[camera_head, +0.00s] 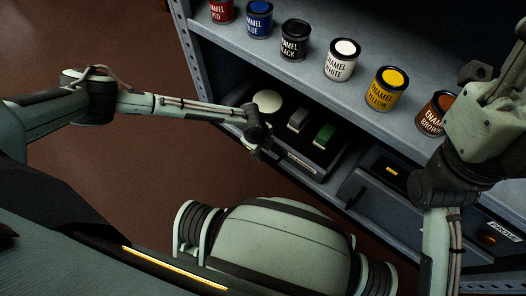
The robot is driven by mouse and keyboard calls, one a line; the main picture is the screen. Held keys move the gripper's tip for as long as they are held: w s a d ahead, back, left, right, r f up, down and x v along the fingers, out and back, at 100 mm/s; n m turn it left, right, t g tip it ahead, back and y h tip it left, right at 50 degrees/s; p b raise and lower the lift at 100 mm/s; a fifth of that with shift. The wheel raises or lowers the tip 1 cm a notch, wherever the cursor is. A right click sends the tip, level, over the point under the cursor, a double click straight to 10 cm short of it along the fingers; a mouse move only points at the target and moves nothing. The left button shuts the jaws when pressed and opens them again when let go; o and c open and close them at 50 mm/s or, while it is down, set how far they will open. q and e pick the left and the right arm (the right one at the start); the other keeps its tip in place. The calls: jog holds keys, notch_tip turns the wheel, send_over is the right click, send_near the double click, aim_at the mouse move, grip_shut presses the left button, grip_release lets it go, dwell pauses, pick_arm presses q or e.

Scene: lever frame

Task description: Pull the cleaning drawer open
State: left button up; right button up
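A drawer (320,156) that looks like the cleaning drawer sits below the paint shelf, with a pale label on its front too small to read. Its inside shows from above, holding a round pale pad (268,101), a grey block (298,119) and a green block (323,135). My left gripper (257,145) is at the drawer's left front end. Its fingers are dark and small, so whether they touch or grip the drawer is unclear. My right arm rises at the right side; its gripper fingers cannot be made out.
Several enamel paint cans, including the white (341,62) and yellow (386,90) ones, stand on the shelf (290,75) above. To the right is another drawer or bin (376,195) with a yellow item (391,171). Brown floor (130,160) is clear at the left.

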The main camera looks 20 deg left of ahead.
pick_arm(q)
jog(key=shift+w+f, duration=0.1)
jog(key=shift+f, duration=0.2)
grip_shut()
